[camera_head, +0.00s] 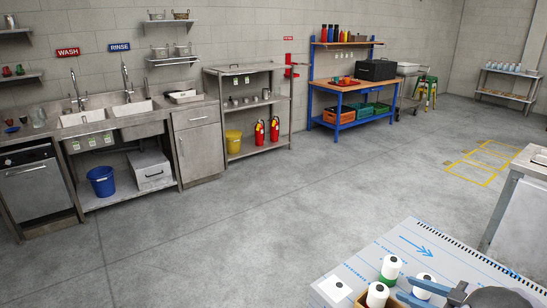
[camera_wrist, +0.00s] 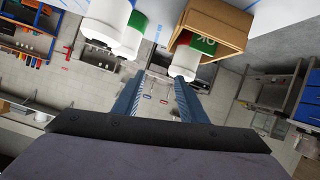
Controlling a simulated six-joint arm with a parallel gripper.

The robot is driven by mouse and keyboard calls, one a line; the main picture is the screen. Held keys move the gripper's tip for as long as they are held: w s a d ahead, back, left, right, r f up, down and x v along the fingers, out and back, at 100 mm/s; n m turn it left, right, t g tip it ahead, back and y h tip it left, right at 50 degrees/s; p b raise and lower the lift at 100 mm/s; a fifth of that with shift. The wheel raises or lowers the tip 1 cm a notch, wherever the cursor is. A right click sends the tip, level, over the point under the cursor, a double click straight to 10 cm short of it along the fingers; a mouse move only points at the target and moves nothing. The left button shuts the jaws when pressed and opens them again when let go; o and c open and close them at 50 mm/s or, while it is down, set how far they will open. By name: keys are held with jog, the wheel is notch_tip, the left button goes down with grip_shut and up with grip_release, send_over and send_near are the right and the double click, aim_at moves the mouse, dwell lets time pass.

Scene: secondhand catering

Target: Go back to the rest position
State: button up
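My gripper (camera_head: 404,287) is at the bottom right of the head view, above the near table. Its two blue fingers also show in the wrist view (camera_wrist: 159,76), spread apart with nothing between them, so it is open and empty. White bottles stand close to it, one with a green band (camera_head: 390,268), one in front (camera_head: 376,295) and one behind the fingers (camera_head: 424,279). The wrist view, turned upside down, shows white bottles at top left (camera_wrist: 130,36) and one by the right finger (camera_wrist: 184,62).
The near tabletop (camera_head: 440,248) is light grey with blue markings and is clear towards the back. A metal table (camera_head: 520,165) stands at the right. A sink counter (camera_head: 95,125), steel shelf (camera_head: 245,103) and blue workbench (camera_head: 350,88) line the far wall. Open floor lies between.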

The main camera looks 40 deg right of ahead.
jog(key=w+d+r+g+h, duration=0.1)
jog(key=w+r+h, duration=0.1)
jog(key=w, duration=0.8)
jog(key=w+d+r+h, duration=0.1)
jog(key=w+r+h, duration=0.15)
jog(key=w, duration=0.75)
jog(key=w+a+m+g+b, duration=0.2)
jog(key=w+a+g, duration=0.1)
jog(key=w+a, duration=0.7)
jog(key=s+a+f+m+g+y, duration=0.1)
jog(key=s+a+f+g, duration=0.15)
jog(key=a, duration=0.85)
jog(key=s+a+f+g, duration=0.2)
jog(key=a+f, duration=0.1)
jog(key=a, duration=0.7)
jog(key=s+a+f+n+g+y, duration=0.1)
jog(key=s+a+f+g+y, duration=0.15)
jog(key=s+a, duration=0.65)
jog(key=s+a+f+g+y, duration=0.1)
jog(key=s+a+g, duration=0.2)
jog(key=s+a, duration=0.55)
notch_tip(320, 180, up, 17)
jog(key=w+a+p, duration=0.1)
jog(key=w+p, duration=0.1)
jog(key=p, duration=1.5)
jog(key=shift+r, duration=0.15)
